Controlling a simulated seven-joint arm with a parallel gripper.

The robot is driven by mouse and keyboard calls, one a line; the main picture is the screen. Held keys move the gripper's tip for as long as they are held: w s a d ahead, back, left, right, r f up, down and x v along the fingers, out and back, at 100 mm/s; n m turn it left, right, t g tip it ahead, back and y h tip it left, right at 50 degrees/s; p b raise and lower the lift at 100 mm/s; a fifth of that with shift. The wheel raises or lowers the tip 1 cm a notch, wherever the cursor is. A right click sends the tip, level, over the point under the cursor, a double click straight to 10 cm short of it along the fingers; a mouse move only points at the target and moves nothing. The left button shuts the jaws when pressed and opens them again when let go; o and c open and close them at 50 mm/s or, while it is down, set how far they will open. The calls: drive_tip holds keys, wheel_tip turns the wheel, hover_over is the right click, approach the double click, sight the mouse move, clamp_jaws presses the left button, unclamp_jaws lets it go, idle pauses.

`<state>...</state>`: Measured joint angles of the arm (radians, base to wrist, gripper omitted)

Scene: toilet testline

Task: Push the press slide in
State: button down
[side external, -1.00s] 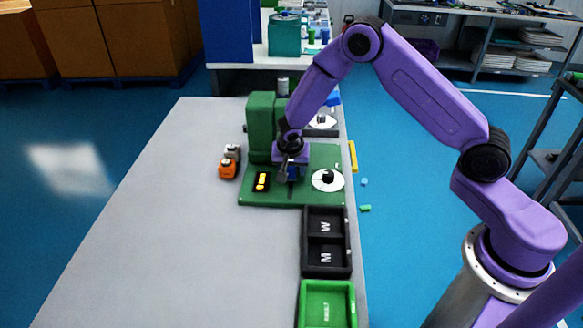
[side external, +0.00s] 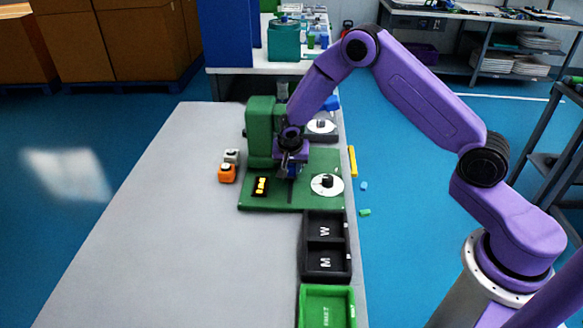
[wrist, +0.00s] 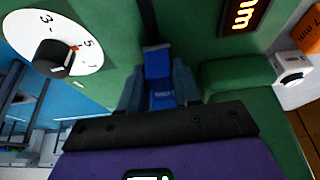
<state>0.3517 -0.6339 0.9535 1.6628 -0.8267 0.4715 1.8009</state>
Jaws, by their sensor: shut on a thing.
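The green press machine (side external: 262,132) stands on a green base plate (side external: 270,205) near the bench's right edge. My gripper (side external: 291,174) is down at the press, in front of its green column.
A white dial (side external: 327,185) and a lit display (side external: 261,187) flank the slot. An orange block (side external: 227,174) and a white one (side external: 231,156) lie left of the press. Black trays (side external: 325,262) and a green tray (side external: 327,292) stand in front. The bench's left side is clear.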

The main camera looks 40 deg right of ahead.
drive_tip(key=shift+w+d, duration=0.2)
drive_tip(key=shift+d, duration=0.05)
drive_tip(key=c, duration=0.9)
unclamp_jaws()
drive_tip(key=shift+a+r, duration=0.1)
drive_tip(key=shift+s+r, duration=0.1)
drive_tip(key=shift+r, duration=0.1)
drive_tip(key=v, duration=1.6)
drive_tip(key=shift+s+a+r, duration=0.1)
drive_tip(key=shift+r, duration=0.25)
drive_tip(key=shift+r, duration=3.5)
